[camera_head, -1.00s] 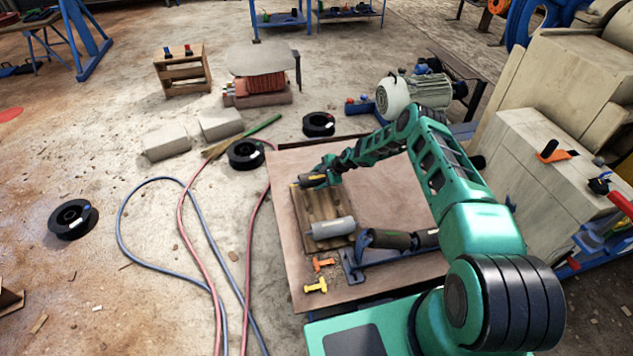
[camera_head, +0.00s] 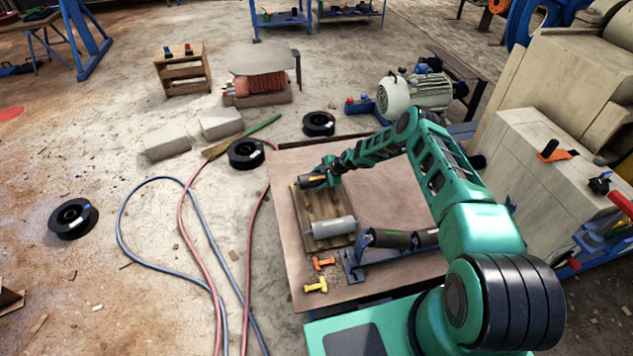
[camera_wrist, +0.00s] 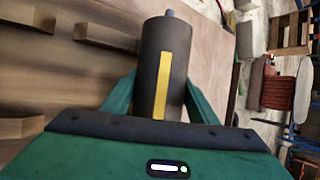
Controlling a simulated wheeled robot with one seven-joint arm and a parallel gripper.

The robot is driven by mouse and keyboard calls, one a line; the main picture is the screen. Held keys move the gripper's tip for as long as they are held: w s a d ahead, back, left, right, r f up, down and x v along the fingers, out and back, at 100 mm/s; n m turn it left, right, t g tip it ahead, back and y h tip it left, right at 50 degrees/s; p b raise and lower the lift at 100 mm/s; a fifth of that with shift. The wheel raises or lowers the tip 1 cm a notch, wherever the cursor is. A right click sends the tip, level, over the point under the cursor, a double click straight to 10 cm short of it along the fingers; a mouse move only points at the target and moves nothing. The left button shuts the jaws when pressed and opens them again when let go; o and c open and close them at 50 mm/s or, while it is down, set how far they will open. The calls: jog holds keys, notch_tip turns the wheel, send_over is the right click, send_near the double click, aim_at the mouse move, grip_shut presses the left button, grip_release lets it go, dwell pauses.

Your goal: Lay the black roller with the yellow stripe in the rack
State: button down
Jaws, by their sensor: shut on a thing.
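My gripper (camera_head: 322,178) is shut on the black roller with the yellow stripe (camera_wrist: 150,75). In the wrist view the roller lies between the two green fingers (camera_wrist: 160,97), its stripe facing the camera and a grey pin showing at its far end. In the head view the roller (camera_head: 309,182) is over the far end of the wooden slatted pallet (camera_head: 312,205); I cannot tell how far above it. The blue rack (camera_head: 352,265) stands on the table nearer to me, with dark rollers in it, one bearing a green mark (camera_head: 390,239). My arm partly hides its right end.
A grey roller (camera_head: 328,227) lies on the pallet, near the rack. An orange piece (camera_head: 323,263) and a yellow piece (camera_head: 316,286) lie at the table's left front. The brown table top (camera_head: 284,235) is bare along its left edge.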

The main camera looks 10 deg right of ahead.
jog(key=shift+f, duration=0.35)
jog(key=c, duration=0.8)
grip_release()
jog(key=shift+o, duration=0.9)
jog(key=shift+s+f, duration=0.1)
jog(key=shift+f, duration=0.05)
jog(key=shift+s+f, duration=0.15)
jog(key=shift+s, duration=0.05)
jog(key=shift+s+f, duration=0.1)
jog(key=v, duration=0.7)
jog(key=w+v, duration=0.1)
jog(key=v, duration=0.3)
jog(key=shift+w+a+r, duration=0.1)
jog(key=shift+r, duration=0.3)
